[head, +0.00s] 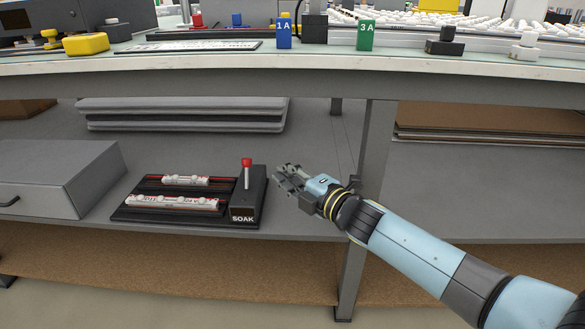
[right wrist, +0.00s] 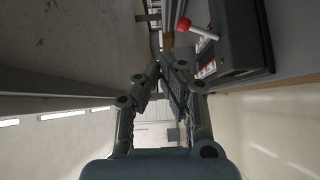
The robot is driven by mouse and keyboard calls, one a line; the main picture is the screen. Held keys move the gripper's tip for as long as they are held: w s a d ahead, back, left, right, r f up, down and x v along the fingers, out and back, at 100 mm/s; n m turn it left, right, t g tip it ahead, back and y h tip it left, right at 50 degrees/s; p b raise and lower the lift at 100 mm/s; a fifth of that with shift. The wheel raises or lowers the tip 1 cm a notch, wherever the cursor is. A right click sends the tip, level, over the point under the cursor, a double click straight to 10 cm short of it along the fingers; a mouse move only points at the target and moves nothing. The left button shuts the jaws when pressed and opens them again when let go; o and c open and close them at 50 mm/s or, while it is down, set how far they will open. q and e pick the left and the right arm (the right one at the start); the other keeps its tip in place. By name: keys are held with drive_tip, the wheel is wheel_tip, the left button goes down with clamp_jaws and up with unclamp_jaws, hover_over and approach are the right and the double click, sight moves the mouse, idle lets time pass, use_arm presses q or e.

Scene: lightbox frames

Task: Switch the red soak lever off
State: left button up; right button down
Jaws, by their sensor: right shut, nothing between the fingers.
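The red soak lever (head: 247,163) stands roughly upright, with a red knob on a pale shaft. It rises from a dark box (head: 247,205) marked SOAK, at the right end of a black tray unit on the lower shelf. My right gripper (head: 281,176) is just right of the lever, apart from it, shut and empty. In the right wrist view the red knob (right wrist: 184,25) and pale shaft show beyond and right of my fingertips (right wrist: 160,72), with a gap between. My left gripper is not in view.
The black tray (head: 130,213) holds two white racks with red markings. A grey drawer box (head: 50,180) stands to its left. A table leg (head: 362,200) rises behind my right arm. The worktop edge (head: 300,66) overhangs the shelf. Bare shelf shows behind the lever.

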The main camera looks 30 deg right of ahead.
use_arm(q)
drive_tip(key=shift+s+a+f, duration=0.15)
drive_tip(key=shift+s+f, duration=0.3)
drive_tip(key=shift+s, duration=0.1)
use_arm(e)
drive_tip(key=shift+s+d+r, duration=0.1)
drive_tip(key=shift+s+r, duration=0.05)
drive_tip(key=shift+s, duration=0.25)
drive_tip(key=shift+s+d+r, duration=0.1)
drive_tip(key=shift+s+r, duration=0.05)
drive_tip(key=shift+s, duration=0.25)
drive_tip(key=shift+f, duration=0.1)
